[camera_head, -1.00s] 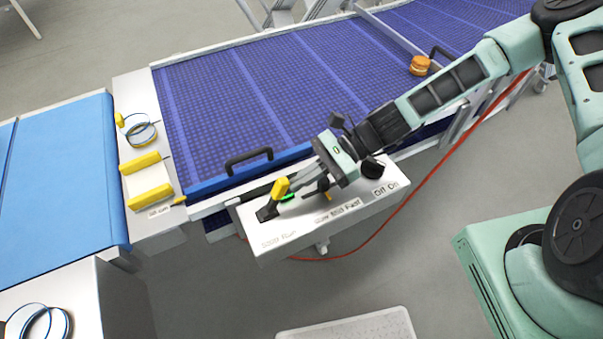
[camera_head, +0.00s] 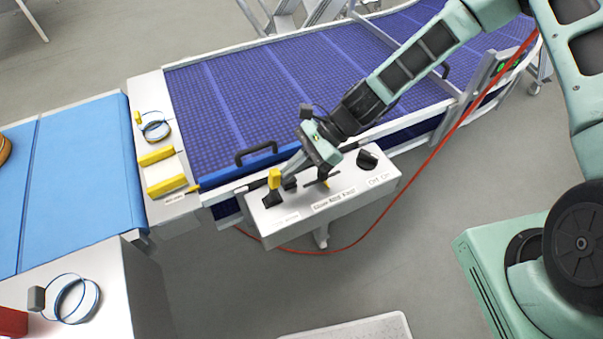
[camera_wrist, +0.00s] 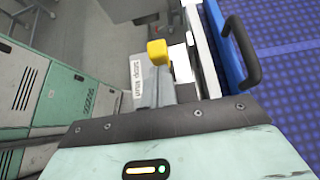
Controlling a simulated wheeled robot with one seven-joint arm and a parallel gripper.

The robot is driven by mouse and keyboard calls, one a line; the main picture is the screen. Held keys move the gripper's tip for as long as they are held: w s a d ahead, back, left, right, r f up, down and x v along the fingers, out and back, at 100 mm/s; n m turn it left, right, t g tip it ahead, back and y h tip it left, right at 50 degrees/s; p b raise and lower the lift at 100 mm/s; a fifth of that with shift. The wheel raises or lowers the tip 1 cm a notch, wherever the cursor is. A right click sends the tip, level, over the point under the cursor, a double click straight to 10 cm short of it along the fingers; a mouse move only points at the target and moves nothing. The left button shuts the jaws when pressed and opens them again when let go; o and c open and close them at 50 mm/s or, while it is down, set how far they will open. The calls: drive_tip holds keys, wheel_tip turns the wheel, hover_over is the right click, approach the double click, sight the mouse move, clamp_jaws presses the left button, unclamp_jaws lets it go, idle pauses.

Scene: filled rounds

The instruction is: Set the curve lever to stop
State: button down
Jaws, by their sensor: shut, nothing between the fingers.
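The white control box (camera_head: 330,208) stands at the near side of the blue conveyor. Its lever with a yellow grip (camera_head: 274,179) is at the left end, above the label reading stop and run. The yellow grip also shows in the wrist view (camera_wrist: 157,52), just beyond my fingertips. My gripper (camera_head: 284,174) is shut and empty, right beside the lever on its right. I cannot tell whether it touches the lever. The lever stands nearly upright in the head view. Its exact setting is hard to read.
A black knob (camera_head: 367,160) sits at the box's right end. A black handle (camera_head: 256,152) rises from the conveyor edge behind the lever. Yellow blocks (camera_head: 166,185) lie on the white ledge to the left. A red cable hangs below the box.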

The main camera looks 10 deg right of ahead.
drive_tip(key=h, duration=0.1)
drive_tip(key=a+r+p, duration=0.1)
drive_tip(key=a+h, duration=0.1)
drive_tip(key=shift+s+a+r+t+h, duration=0.15)
drive_tip(key=shift+s+a+t+h, duration=0.15)
drive_tip(key=shift+s+t, duration=0.1)
drive_tip(key=shift+s+a, duration=0.2)
drive_tip(key=shift+a, duration=0.6)
drive_tip(key=shift+s+a, duration=0.2)
drive_tip(key=shift+a, duration=0.6)
drive_tip(key=shift+s+a, duration=0.1)
drive_tip(key=shift+a, duration=0.15)
drive_tip(key=shift+s+a, duration=0.15)
drive_tip(key=shift+a, duration=0.05)
drive_tip(key=shift+r, duration=0.1)
